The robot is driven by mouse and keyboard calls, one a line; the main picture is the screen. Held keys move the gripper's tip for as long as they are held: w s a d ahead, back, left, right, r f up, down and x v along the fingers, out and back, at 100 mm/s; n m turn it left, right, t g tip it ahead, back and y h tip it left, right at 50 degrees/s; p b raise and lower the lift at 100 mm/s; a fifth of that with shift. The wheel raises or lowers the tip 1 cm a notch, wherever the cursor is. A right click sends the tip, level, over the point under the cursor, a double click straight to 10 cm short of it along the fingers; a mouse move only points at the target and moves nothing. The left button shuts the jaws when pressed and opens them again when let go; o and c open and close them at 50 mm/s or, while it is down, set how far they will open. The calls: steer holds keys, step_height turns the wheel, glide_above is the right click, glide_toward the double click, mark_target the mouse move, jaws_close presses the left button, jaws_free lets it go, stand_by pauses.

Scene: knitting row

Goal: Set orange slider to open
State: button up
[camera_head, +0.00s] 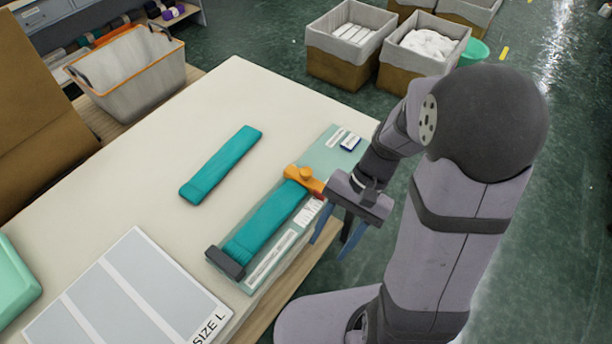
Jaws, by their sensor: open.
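The orange slider (303,178) sits on the pale green fixture board (318,158), at the far end of a teal knitted strip (268,220) that lies along the board. A dark grey block (225,262) stands at the strip's near end. A little red shows beside the slider's right part, by a printed label. My gripper (333,240) is open, with blue-tipped fingers pointing down at the right of the board, near the table edge. It appears empty and apart from the slider. I cannot tell its exact height or whether the slider is set open or closed.
A second teal strip (221,164) lies on the table (160,190) left of the board. A grey panelled sheet marked SIZE L (130,295) lies in front, and a mint tray (14,280) at left. A basket (130,75) and lined bins (347,45) stand beyond the table.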

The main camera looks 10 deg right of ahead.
mark_target(306, 171)
steer(key=w+m+t+y+b, duration=0.1)
steer(key=w+m+y, duration=0.2)
steer(key=w, duration=0.1)
steer(key=w+f+m+t+y+b, duration=0.1)
steer(key=w+m+t+y+b, duration=0.1)
steer(key=w+m+y, duration=0.1)
steer(key=w+f+m+t+y+b, duration=0.1)
steer(key=w+m+y, duration=0.3)
steer(key=w+m, duration=0.1)
steer(key=shift+f+t+b, duration=0.25)
steer(key=shift+t+b, duration=0.05)
steer(key=shift+t, duration=0.1)
steer(key=w+d+m+t, duration=0.1)
steer(key=w+t, duration=0.1)
steer(key=w+d+m+t+y, duration=0.1)
steer(key=w+d+m, duration=0.1)
steer(key=w+d+m+t+b, duration=0.1)
steer(key=w+t, duration=0.1)
steer(key=shift+d+f+t, duration=0.2)
steer(key=shift+d+t, duration=0.1)
steer(key=shift+w+a+r, duration=0.1)
steer(key=shift+w+a, duration=0.15)
steer(key=shift+a, duration=0.45)
steer(key=shift+p+x, duration=1.05)
steer(key=shift+x, duration=1.95)
